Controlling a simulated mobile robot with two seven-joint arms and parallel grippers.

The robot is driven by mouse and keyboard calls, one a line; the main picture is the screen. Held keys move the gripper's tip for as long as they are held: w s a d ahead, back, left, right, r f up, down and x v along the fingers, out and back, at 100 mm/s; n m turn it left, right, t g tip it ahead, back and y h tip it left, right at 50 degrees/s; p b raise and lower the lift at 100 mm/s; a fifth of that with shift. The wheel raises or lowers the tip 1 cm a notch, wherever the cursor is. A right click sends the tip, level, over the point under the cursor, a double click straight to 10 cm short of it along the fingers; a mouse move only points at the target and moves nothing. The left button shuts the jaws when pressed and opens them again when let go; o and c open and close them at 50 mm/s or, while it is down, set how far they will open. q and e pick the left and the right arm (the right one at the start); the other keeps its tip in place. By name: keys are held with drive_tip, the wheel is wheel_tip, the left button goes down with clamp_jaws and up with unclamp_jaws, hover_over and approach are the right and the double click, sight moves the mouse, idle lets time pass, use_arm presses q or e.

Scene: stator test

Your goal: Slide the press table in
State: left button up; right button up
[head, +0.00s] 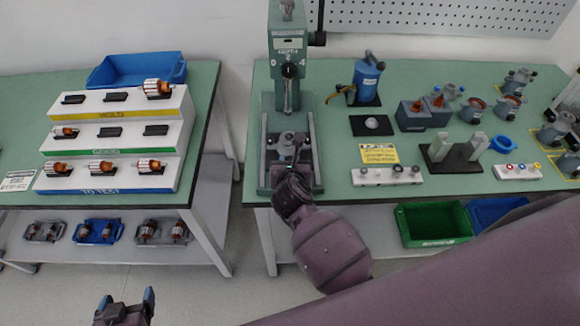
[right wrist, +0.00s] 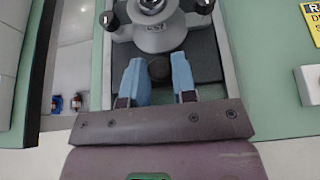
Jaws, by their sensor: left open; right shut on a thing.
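The green arbor press (head: 288,45) stands on the right bench. Its grey press table (head: 288,138) lies low between two side rails, in front of the press column, and carries a round metal fixture. In the right wrist view the fixture (right wrist: 157,25) is just beyond my fingers. My right gripper (head: 294,165) is at the table's front; in the right wrist view its blue fingers are on either side of a dark round knob (right wrist: 158,68), shut on it. My left gripper (head: 127,300) is open and empty, low over the floor by the left bench.
The left bench has a tiered rack (head: 115,140) with copper rotors and a blue bin (head: 138,69). Right of the press are a yellow label (head: 379,154), a black pad (head: 374,125) and several motor parts. A floor gap separates the benches. My right arm covers the lower right.

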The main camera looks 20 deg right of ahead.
sight(289, 145)
drive_tip(key=shift+w+d, duration=0.2)
drive_tip(key=shift+w, duration=0.5)
drive_tip(key=shift+w+d, duration=0.2)
drive_tip(key=shift+w, duration=0.45)
drive_tip(key=shift+w+d, duration=0.2)
drive_tip(key=shift+w, duration=0.55)
drive_tip(key=shift+w+d, duration=0.25)
drive_tip(key=shift+w, duration=0.5)
drive_tip(key=shift+w+d, duration=0.2)
drive_tip(key=shift+w, duration=0.55)
drive_tip(key=o, duration=0.4)
drive_tip(key=shift+o, duration=0.2)
